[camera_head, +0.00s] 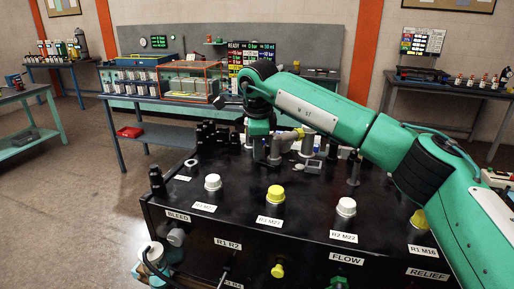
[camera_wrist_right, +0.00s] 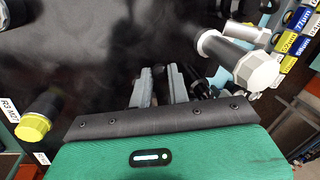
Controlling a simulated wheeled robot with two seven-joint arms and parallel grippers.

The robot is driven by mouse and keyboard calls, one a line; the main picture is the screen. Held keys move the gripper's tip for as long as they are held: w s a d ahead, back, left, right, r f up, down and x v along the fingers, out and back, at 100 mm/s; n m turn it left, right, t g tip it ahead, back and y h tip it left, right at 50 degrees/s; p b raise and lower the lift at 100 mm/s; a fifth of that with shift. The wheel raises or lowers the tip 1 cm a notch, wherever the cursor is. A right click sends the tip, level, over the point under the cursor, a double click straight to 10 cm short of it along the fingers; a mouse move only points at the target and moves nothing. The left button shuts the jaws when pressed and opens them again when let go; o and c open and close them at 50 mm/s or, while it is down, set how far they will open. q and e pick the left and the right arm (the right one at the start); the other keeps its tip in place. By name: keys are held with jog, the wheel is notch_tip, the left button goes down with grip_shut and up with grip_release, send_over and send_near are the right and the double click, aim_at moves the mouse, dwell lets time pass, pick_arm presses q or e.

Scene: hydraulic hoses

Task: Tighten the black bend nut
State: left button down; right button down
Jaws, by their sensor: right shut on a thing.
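My right gripper (camera_head: 266,150) reaches down to the far part of the black bench top, among several fittings. In the right wrist view its two grey fingers (camera_wrist_right: 162,84) are close together around a dark part, which looks like the black bend nut; the fingers and the dark background hide most of it. I cannot tell how far the nut is turned.
The black bench (camera_head: 235,222) carries white caps (camera_head: 213,182) and yellow caps (camera_head: 275,193) along its front. A silver fitting with a white hex end (camera_wrist_right: 257,70) stands right of my fingers. Black fittings (camera_head: 157,183) stand at the bench's left edge.

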aim_at(258, 167)
jog(key=c, duration=1.3)
grip_release()
jog(key=shift+c, duration=0.2)
jog(key=shift+r, duration=0.5)
notch_tip(258, 167, up, 13)
jog(key=s+b, duration=0.2)
jog(key=shift+s+f+b, duration=0.2)
jog(key=shift+s+b, duration=0.1)
jog(key=shift+s, duration=0.05)
jog(key=shift+d, duration=0.15)
